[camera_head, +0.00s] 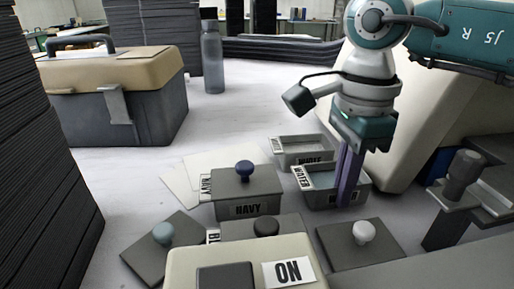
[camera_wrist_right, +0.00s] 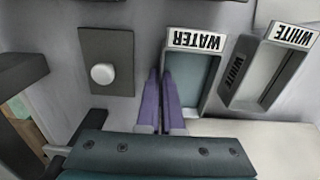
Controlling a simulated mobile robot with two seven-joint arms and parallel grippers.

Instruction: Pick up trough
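The trough marked WATER (camera_head: 322,198) is a small grey open tray with a bluish inside, on the table right of centre. It also shows in the right wrist view (camera_wrist_right: 213,85), its label upside down. My right gripper (camera_head: 346,205) points down at the trough's near long wall, and its purple fingers hide part of that wall. In the right wrist view the two fingertips (camera_wrist_right: 159,72) are close together at the wall's middle, with a narrow gap. I cannot tell whether they press on the wall. My left gripper is not in view.
A trough marked WHITE (camera_head: 302,154) stands just behind. A NAVY block (camera_head: 245,204) with a round knob is left of it. A white-knobbed plate (camera_head: 362,250) lies in front. A toolbox (camera_head: 115,95) and a bottle (camera_head: 212,62) stand farther back. Free table lies between them.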

